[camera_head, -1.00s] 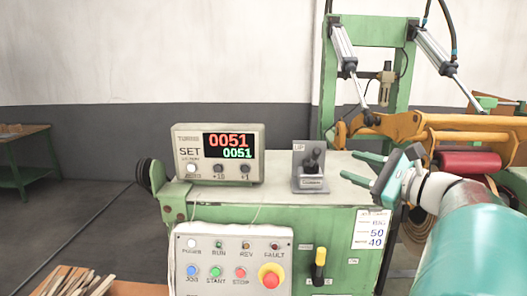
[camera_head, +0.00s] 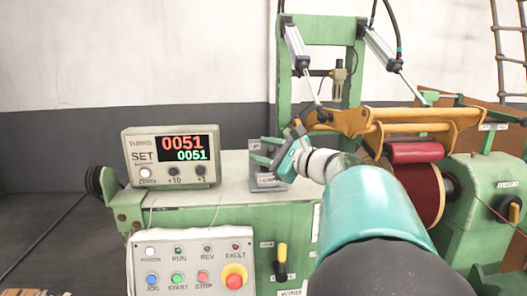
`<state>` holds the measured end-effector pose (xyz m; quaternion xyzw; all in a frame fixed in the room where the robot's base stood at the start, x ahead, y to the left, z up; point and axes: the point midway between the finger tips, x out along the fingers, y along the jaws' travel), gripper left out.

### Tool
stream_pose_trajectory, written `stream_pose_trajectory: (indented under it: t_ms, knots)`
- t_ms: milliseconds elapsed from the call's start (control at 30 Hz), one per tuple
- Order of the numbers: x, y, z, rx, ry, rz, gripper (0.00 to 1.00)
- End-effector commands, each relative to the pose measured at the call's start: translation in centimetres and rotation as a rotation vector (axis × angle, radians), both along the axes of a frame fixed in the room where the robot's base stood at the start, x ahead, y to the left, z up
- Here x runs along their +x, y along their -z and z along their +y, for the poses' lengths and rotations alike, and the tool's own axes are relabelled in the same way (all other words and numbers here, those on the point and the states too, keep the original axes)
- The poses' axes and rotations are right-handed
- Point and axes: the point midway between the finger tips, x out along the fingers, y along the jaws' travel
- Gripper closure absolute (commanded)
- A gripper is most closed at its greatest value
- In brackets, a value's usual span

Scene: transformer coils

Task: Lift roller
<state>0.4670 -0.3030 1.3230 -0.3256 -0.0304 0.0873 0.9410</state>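A red roller (camera_head: 413,152) hangs on a yellow arm frame (camera_head: 345,122), just above a dark red wound coil (camera_head: 415,190); I cannot tell whether they touch. A small lever unit (camera_head: 268,183) with an upright plate marked "UP" stands on the green bench top. My gripper (camera_head: 258,150) is at this lever, its green fingers apart, one above the other, pointing left. The fingers overlap the lever in the picture and hide much of its handle. I cannot tell whether they touch it.
A counter box (camera_head: 170,158) reading 0051 stands left of the lever. A button panel (camera_head: 193,262) with a red emergency stop and a yellow-handled lever (camera_head: 281,262) are on the bench front. Two cylinders on the green frame (camera_head: 350,80) run down toward the yellow arms.

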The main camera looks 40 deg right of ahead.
Motion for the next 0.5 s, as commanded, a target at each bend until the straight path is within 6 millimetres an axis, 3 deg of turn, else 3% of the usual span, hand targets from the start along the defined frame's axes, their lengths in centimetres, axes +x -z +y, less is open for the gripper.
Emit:
stream_pose_trajectory:
  t_ms: [100, 300, 500]
  knots:
    - [-0.02, 0.0, 0.01, 0.0, 0.0, 0.0, 0.64]
    - [-0.03, 0.0, 0.02, 0.0, -0.001, 0.001, 1.0]
    - [-0.03, 0.0, 0.01, 0.001, -0.001, 0.002, 1.0]
